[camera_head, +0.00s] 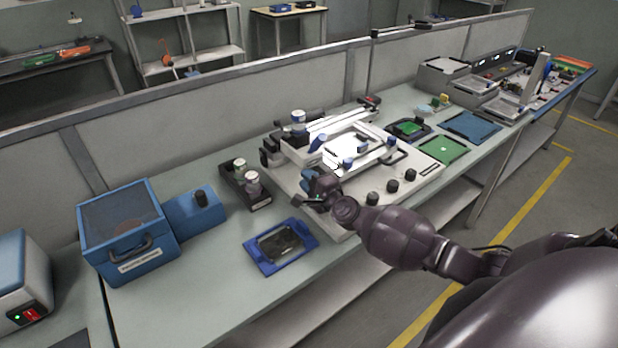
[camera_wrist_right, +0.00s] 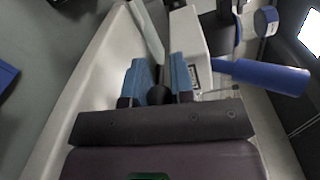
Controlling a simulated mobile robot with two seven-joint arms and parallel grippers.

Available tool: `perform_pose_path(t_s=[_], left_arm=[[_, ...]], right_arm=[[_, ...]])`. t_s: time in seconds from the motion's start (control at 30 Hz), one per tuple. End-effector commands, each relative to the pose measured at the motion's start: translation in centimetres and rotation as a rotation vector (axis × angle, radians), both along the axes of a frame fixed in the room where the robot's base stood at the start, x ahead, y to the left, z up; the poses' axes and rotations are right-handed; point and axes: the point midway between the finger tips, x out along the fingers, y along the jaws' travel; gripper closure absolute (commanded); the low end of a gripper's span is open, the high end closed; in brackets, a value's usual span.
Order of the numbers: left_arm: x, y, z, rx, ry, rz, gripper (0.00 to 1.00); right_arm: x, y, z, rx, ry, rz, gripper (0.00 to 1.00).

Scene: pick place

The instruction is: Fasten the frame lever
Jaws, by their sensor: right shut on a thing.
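The white frame fixture (camera_head: 290,166) stands on the workbench, with a bright white panel (camera_head: 345,150) in its middle. My right gripper (camera_head: 318,186) is at the fixture's near left corner. In the right wrist view its two blue fingers (camera_wrist_right: 160,82) are shut around a dark rounded knob (camera_wrist_right: 159,95). A pale flat metal bar (camera_wrist_right: 147,30) runs beyond the fingers; whether it joins the knob is hidden. A blue cylindrical handle (camera_wrist_right: 262,76) lies just right of the fingers, apart from them. My left gripper is not in view.
A blue tray with a dark plate (camera_head: 280,246) lies in front of the fixture. A black holder with white-capped cylinders (camera_head: 246,186) and a blue box (camera_head: 130,235) stand to the left. Several black knobs (camera_head: 392,186) line the fixture's front right.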

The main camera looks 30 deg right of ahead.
Motion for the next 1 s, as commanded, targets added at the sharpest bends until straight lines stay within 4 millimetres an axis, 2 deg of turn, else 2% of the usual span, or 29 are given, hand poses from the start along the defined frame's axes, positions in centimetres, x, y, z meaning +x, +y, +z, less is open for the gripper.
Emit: perform_pose_path(t_s=[0.2, 0.23, 0.37, 0.77, 1.0], left_arm=[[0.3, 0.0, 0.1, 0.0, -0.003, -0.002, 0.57], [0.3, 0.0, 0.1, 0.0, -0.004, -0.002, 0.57], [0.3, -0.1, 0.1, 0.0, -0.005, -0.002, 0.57], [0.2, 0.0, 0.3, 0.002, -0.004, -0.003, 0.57], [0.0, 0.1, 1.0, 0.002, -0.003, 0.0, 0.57]], right_arm=[[0.1, -0.3, 0.3, -0.001, -0.006, -0.005, 1.0], [0.1, -0.3, 0.3, -0.001, -0.006, -0.005, 0.73], [0.1, -0.2, 0.2, 0.0, -0.003, -0.004, 0.53], [-0.5, -0.1, 0.1, 0.001, -0.001, 0.0, 0.52], [-3.7, -0.3, 0.2, 0.002, 0.0, -0.001, 0.52]])
